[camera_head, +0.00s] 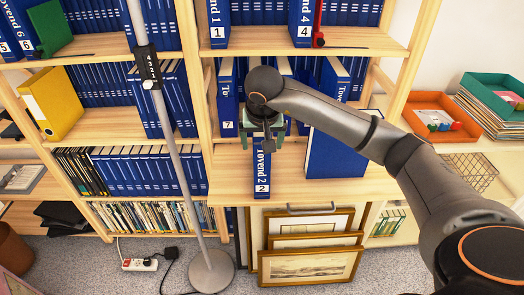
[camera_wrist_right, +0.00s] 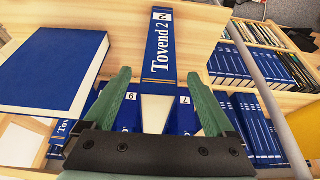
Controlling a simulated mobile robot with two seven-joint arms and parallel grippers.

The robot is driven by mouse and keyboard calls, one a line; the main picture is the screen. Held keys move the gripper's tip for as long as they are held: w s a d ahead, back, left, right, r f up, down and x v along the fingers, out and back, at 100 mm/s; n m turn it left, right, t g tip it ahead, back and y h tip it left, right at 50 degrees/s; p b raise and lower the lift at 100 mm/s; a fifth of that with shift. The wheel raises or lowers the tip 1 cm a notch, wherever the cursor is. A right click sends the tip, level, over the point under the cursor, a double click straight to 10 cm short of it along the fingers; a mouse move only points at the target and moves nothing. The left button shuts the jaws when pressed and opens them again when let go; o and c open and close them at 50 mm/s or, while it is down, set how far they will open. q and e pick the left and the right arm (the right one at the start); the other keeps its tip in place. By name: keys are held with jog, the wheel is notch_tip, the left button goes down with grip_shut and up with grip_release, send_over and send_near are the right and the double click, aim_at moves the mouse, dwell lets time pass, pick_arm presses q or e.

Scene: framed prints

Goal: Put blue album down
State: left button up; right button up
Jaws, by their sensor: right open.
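The blue album "Tovend 2" (camera_head: 262,172) rests on the light wooden shelf top, its labelled spine facing me. In the right wrist view the same album (camera_wrist_right: 158,48) extends away from me, its near end between the green fingers. My right gripper (camera_head: 262,130) is at the album's upper end, in front of the row of blue albums. In the wrist view its fingers (camera_wrist_right: 158,82) are spread, with gaps on both sides of the spine. My left gripper is not in view.
Another blue album (camera_head: 335,152) is to the right on the same shelf top. Albums numbered 7 (camera_head: 228,100) and 6 stand behind. A lamp pole (camera_head: 172,130) rises at the left. Framed prints (camera_head: 310,262) lean below. An orange tray (camera_head: 436,118) sits at the right.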

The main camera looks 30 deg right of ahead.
jog(key=v, duration=0.4)
jog(key=shift+a, duration=0.25)
jog(key=s+a+f+m+g+y, duration=0.1)
jog(key=s+a+f+g+y, duration=0.25)
jog(key=a, duration=0.55)
jog(key=s+a+f+m+y, duration=0.25)
jog(key=a+f+y, duration=0.3)
jog(key=a, duration=0.45)
jog(key=s+a+r+m+y, duration=0.2)
jog(key=a+r+m+y, duration=0.1)
jog(key=a+m+y, duration=0.2)
jog(key=s+a+r+m+y, duration=0.3)
jog(key=a+m+y, duration=0.2)
jog(key=a, duration=0.1)
jog(key=w+d+f+n+t+h, duration=0.2)
jog(key=d+f+n+t+h, duration=0.45)
jog(key=n, duration=1.05)
jog(key=w+d+f+n+t+h, duration=0.25)
jog(key=d+f+n+t, duration=0.55)
jog(key=n, duration=1)
jog(key=s+d+f+m+g+h+p, duration=0.2)
jog(key=s+f+m+g+h, duration=0.3)
jog(key=s+f+m, duration=0.7)
jog(key=shift+s+f+m+g+p, duration=0.3)
jog(key=shift+s+m+p, duration=0.35)
jog(key=shift+s, duration=0.8)
